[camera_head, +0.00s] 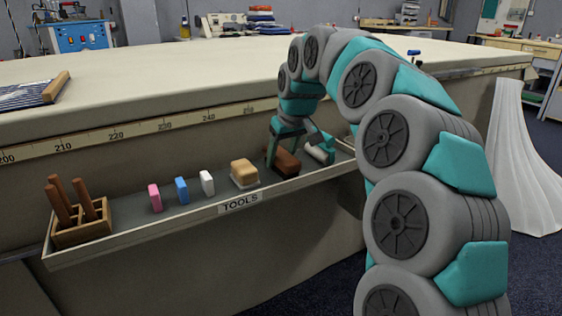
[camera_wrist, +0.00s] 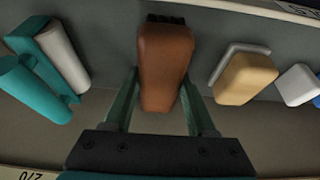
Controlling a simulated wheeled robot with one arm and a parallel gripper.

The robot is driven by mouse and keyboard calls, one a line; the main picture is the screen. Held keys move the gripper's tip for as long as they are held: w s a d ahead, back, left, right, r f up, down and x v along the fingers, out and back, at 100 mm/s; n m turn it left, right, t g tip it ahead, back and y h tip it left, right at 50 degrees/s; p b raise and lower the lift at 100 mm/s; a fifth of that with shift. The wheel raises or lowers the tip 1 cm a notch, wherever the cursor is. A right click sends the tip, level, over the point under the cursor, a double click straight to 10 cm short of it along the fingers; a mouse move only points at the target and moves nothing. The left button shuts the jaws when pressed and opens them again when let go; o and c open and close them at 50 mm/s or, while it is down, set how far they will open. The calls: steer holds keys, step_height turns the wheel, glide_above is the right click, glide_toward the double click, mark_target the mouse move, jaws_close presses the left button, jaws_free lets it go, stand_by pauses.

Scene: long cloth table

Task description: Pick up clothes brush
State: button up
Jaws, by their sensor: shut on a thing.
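The clothes brush (camera_wrist: 163,65) has a brown wooden back with dark bristles at its far end in the wrist view. In the head view the brush (camera_head: 287,163) sits in the tool tray towards its right part. My gripper (camera_wrist: 160,88) has one green finger on each side of the brush and is shut on it. In the head view my gripper (camera_head: 284,150) reaches down into the tray at the brush, partly hiding it. I cannot tell whether the brush touches the tray floor.
The tray (camera_head: 150,228) labelled TOOLS hangs on the table's front. Left of the brush are a tan block (camera_head: 244,172), white, blue and pink blocks, and a wooden holder (camera_head: 80,228) with handles. A white and teal roller (camera_head: 320,151) lies close on the right. The tabletop (camera_head: 180,80) is mostly clear.

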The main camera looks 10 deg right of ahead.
jaws_close()
steer(key=shift+r, duration=0.1)
stand_by(0.3)
